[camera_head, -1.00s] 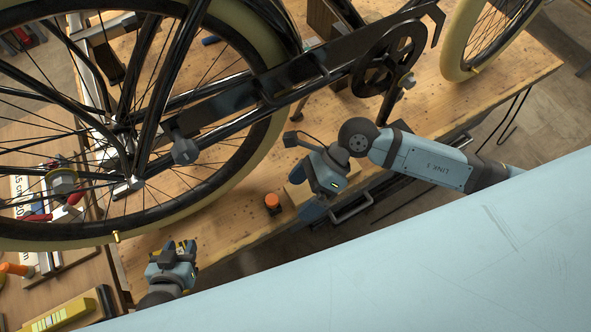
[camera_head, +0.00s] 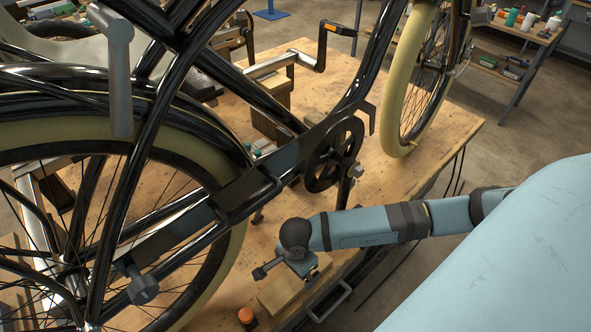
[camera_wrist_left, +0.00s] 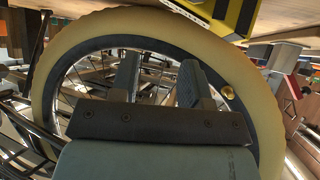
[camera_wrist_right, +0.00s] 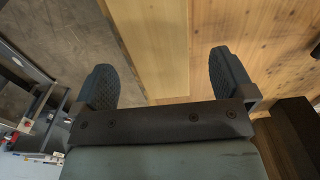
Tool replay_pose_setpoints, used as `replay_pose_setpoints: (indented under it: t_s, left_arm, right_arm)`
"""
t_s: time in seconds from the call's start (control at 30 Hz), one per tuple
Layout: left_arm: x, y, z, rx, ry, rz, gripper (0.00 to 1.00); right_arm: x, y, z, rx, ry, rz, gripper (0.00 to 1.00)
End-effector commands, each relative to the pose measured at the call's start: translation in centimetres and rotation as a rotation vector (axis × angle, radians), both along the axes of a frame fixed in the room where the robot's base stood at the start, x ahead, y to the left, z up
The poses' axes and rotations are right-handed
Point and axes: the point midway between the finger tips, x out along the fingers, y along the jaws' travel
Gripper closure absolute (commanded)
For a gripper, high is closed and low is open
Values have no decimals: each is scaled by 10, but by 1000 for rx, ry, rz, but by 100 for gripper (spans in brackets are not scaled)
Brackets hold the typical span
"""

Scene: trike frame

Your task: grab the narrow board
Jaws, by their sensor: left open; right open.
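A narrow light wooden board (camera_head: 281,293) lies near the front edge of the workbench in the head view. My right gripper (camera_head: 309,276) is over its right end, and its fingers are partly hidden there. In the right wrist view, the open fingers of my right gripper (camera_wrist_right: 162,80) stand apart with the board (camera_wrist_right: 158,40) showing between and beyond them; I see no contact. My left gripper (camera_wrist_left: 160,85) is open and empty in the left wrist view, facing a cream-tyred wheel (camera_wrist_left: 75,50). It is outside the head view.
The black trike frame (camera_head: 262,100) and its rear wheel (camera_head: 228,262) stand over the workbench (camera_head: 425,150). An orange-topped object (camera_head: 246,316) stands left of the board. A metal handle (camera_head: 329,303) juts from the bench front. A stocked shelf (camera_head: 510,70) is at back right.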

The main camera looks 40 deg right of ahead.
Motion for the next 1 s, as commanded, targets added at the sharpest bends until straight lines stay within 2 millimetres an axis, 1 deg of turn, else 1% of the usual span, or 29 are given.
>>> replay_pose_setpoints:
  t_s: [0.07, 0.23, 0.33, 0.43, 0.63, 0.67, 0.7, 0.77, 0.8, 0.9, 1.0]
  left_arm:
    - [0, 0, 2, 1, 2, 0, 57]
    - [-1, 0, 10, 1, 4, 0, 57]
    - [-1, 0, 10, 1, 3, 0, 57]
    - [-1, 0, 10, 1, 3, 0, 57]
    - [0, 0, 10, 1, 2, 0, 57]
    - [-1, 0, 10, 1, 2, 0, 57]
    - [0, 0, 10, 1, 2, 0, 57]
    - [0, 0, 11, 1, 2, 0, 57]
    - [0, 0, 11, 0, 1, 0, 57]
    - [0, 0, 11, 0, 1, 0, 57]
    - [0, 0, 11, 0, 1, 0, 57]
  right_arm:
    - [-2, 2, -6, 2, 3, 0, 0]
    - [-5, 6, -31, 2, 4, -2, 0]
    - [-4, 6, -44, 2, 2, -1, 0]
    - [-3, 5, -51, 1, 1, -1, 0]
    - [-3, 5, -52, 1, 1, -1, 0]
    - [-3, 5, -52, 1, 1, -1, 2]
    - [-3, 5, -52, 1, 1, -1, 12]
    - [-3, 5, -51, 1, 1, -1, 25]
    - [-3, 5, -51, 1, 0, 0, 34]
    - [-3, 5, -51, 1, 1, 0, 56]
    - [-3, 5, -51, 2, 0, 0, 56]
